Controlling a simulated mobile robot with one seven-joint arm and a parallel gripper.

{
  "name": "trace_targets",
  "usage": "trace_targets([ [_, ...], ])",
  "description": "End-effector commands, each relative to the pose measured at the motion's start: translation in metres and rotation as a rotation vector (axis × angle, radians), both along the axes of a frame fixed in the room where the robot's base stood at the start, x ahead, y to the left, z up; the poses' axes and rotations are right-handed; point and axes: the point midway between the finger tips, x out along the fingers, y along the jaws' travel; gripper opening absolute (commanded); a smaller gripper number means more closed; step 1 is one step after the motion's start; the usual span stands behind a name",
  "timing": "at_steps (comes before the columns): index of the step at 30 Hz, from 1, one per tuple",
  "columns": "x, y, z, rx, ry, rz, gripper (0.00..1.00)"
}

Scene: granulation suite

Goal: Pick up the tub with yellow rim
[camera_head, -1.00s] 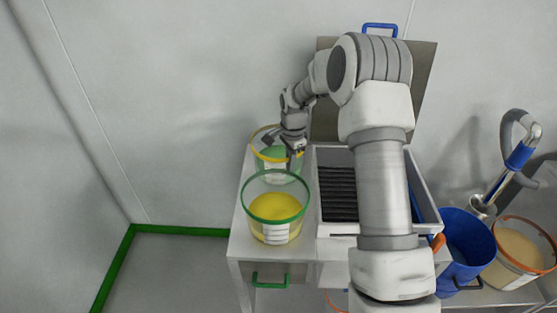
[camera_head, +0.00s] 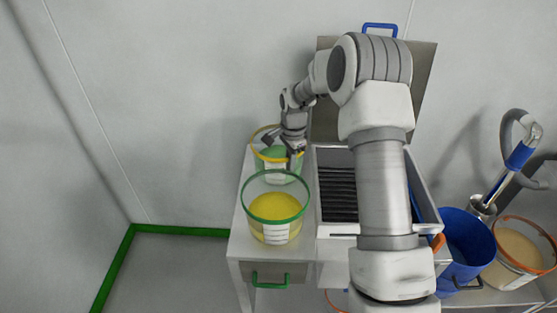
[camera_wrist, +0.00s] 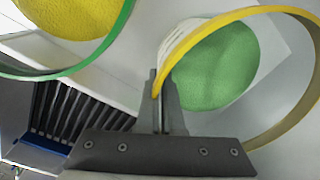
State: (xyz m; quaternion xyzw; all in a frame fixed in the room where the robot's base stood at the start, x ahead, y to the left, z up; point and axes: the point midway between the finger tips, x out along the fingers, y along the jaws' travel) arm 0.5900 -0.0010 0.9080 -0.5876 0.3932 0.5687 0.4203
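The tub with yellow rim (camera_head: 257,150) stands at the back left of the table, with green contents. Its near part is hidden behind the green-rimmed tub, and my gripper covers part of its right side. In the wrist view its yellow rim (camera_wrist: 205,27) runs down to the fingers. My gripper (camera_wrist: 166,88) has its fingers close together on the tub's rim and wall; it also shows in the head view (camera_head: 291,155). The tub looks upright and on the table.
A green-rimmed tub (camera_head: 276,233) with yellow contents stands just in front. An open metal box (camera_head: 332,232) with dark slats is to the right. A blue bucket (camera_head: 462,250) and an orange-rimmed tub (camera_head: 515,275) are further right.

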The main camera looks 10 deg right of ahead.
Motion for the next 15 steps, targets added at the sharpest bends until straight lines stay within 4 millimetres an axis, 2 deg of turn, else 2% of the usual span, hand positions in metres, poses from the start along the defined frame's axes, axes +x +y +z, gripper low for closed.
trace_targets([
  [11,0.001,0.000,0.003,0.000,-0.005,0.000,0.00],
  [15,0.002,0.000,0.012,-0.001,-0.007,0.000,0.00],
])
